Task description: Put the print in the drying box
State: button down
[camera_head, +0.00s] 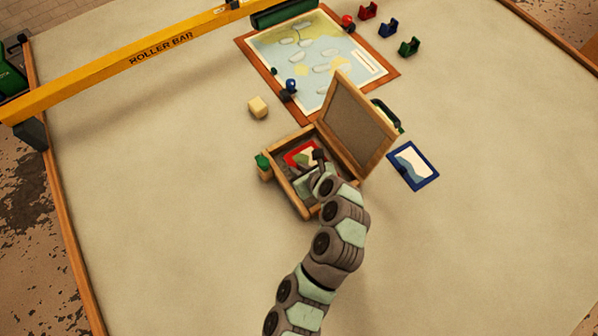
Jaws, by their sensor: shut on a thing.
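The drying box (279,186) is a wooden box near the middle of the table, with its lid (358,122) standing open on the right side. A small print with a red border (296,152) shows inside the box's opening, partly hidden by my gripper (318,162). My gripper is over the box and shut on the red-bordered print at its edge. Whether the print touches the box floor cannot be told. A second print with a blue border (413,166) lies flat on the table to the right of the box.
A yellow roller bar (160,48) crosses the upper left. A large framed map (318,57) lies behind the box. A cream block (258,107) and a green-topped item (263,166) are near the box. Red, blue and green holders (388,29) stand at upper right. The front table is clear.

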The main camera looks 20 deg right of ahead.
jog(key=shift+f, duration=1.1)
jog(key=shift+f, duration=0.2)
jog(key=c, duration=1.4)
grip_release()
jog(key=shift+c, duration=0.2)
